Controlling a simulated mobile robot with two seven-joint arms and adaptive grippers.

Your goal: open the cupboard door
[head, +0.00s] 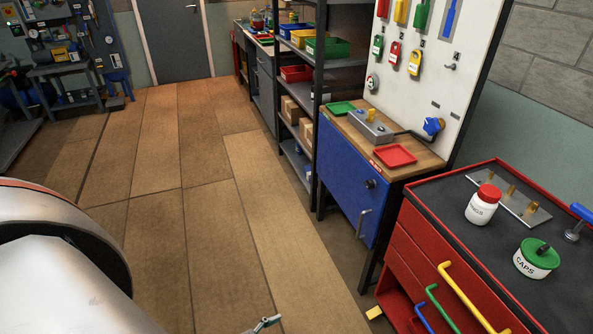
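The blue cupboard (343,182) stands under a wooden-topped bench right of centre in the head view. Its front door looks shut and flush. The door carries a grey bar handle (363,222) low on its right side and a dark round knob (371,183) above it. My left arm fills the lower left corner. A small metal gripper part (264,325), apparently of my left gripper, shows at the bottom edge, well short of the door and apart from it. Most of it is cut off, so its opening is hidden. My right gripper is not in view.
A red drawer cabinet (403,253) with coloured handles stands close at the right of the cupboard. Dark shelving (318,80) stands beyond it. The wooden floor (215,220) before the cupboard is clear.

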